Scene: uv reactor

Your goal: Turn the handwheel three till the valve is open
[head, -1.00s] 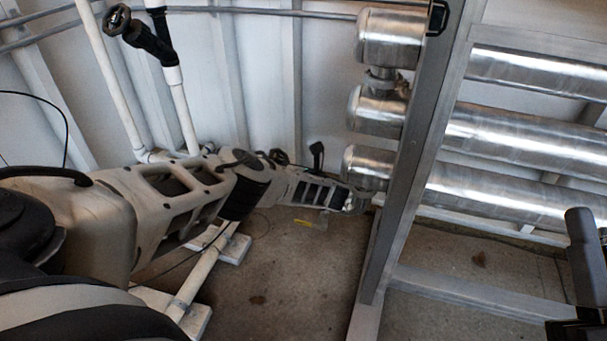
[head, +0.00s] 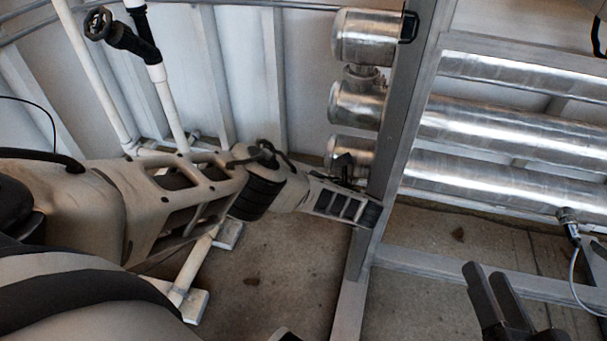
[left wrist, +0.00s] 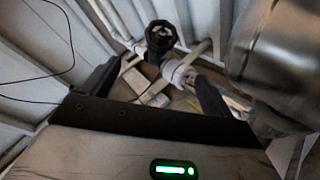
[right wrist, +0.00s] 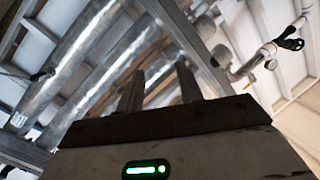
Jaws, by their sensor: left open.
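A black handwheel (head: 97,23) on a black valve over a white pipe stands at the upper left in the head view. In the left wrist view a black handwheel (left wrist: 160,36) is ahead, beyond and between the finger tips, apart from them. I cannot tell which wheel is number three. My left gripper (left wrist: 156,72) is open and empty; in the head view it is mostly hidden at the end of my left arm, by the steel cylinders. My right gripper (head: 490,278) is open and empty at the lower right; a dark wheel (right wrist: 291,42) shows at the right in its wrist view.
Long steel cylinders (head: 520,130) lie in a grey metal frame (head: 400,130), whose upright is close to my left arm's end. White pipes (head: 172,110) stand along the corrugated wall. A cable (head: 578,275) hangs at the right.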

